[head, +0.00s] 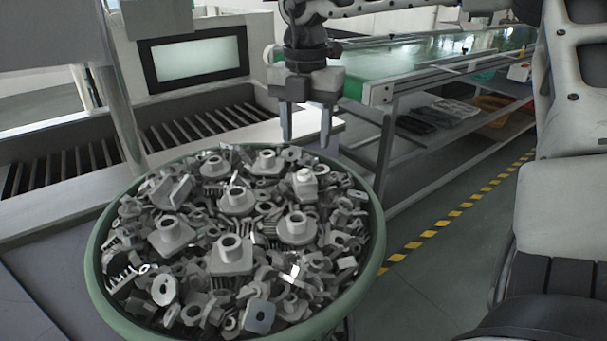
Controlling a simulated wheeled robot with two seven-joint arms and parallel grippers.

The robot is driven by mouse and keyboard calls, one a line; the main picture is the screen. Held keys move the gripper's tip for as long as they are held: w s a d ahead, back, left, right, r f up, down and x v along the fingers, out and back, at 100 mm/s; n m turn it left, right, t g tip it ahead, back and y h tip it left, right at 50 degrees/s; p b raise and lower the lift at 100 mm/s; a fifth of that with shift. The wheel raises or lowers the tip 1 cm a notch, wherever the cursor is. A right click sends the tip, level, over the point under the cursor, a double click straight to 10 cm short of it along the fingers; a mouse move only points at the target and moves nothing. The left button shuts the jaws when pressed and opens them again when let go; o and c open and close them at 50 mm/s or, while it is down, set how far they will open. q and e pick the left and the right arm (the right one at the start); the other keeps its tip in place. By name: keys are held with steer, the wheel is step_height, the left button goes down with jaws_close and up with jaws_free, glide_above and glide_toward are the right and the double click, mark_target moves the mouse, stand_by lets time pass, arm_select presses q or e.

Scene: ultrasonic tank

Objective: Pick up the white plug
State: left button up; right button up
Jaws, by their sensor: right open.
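A round green-rimmed bin (376,240) is heaped with grey metal-like parts. A pale block with a small round white top (304,175) lies on the far right part of the heap and looks like the white plug, though I cannot be sure. My right gripper (306,138) is open and empty, pointing down. In the picture its fingertips are just above the pale block, apart from it. My left gripper is not in view.
Several flanged parts, one of them a square-based piece (231,262), crowd the heap. A slatted metal trough (60,165) and a screen (195,58) stand behind left. A green conveyor (400,55) with shelves below runs behind right. Floor beside the striped yellow line (440,222) is clear.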

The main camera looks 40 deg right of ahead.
mark_target(305, 170)
step_height(305, 170, down, 7)
steer(key=shift+w+d+f+p, duration=0.1)
steer(key=shift+w+f+p, duration=0.05)
steer(key=shift+p, duration=0.4)
steer(key=c, duration=1)
